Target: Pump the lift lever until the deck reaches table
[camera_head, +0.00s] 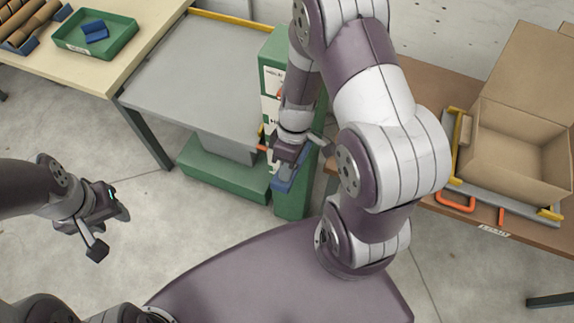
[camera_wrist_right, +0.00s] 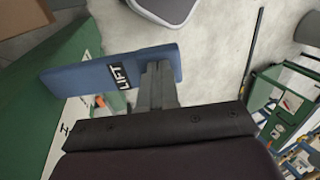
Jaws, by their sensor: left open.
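The lift has a grey deck (camera_head: 205,75) beside a green column (camera_head: 270,75), above a green base (camera_head: 225,175). The deck lies alongside the wooden table (camera_head: 120,45); I cannot tell the exact height gap. The blue lift lever (camera_head: 283,184), labelled LIFT, sticks out low by the column. In the right wrist view the lever's blue paddle (camera_wrist_right: 90,72) lies across my right gripper's fingertips (camera_wrist_right: 158,72). My right gripper (camera_head: 285,165) is at the lever, its fingers together over the paddle; contact is unclear. My left gripper (camera_head: 112,225) is open and empty over the floor.
A green tray (camera_head: 95,35) with blue pieces and a rack of brown rolls (camera_head: 30,22) are on the left table. An open cardboard box (camera_head: 510,150) stands on the right table (camera_head: 420,95). Bare floor lies around my left gripper.

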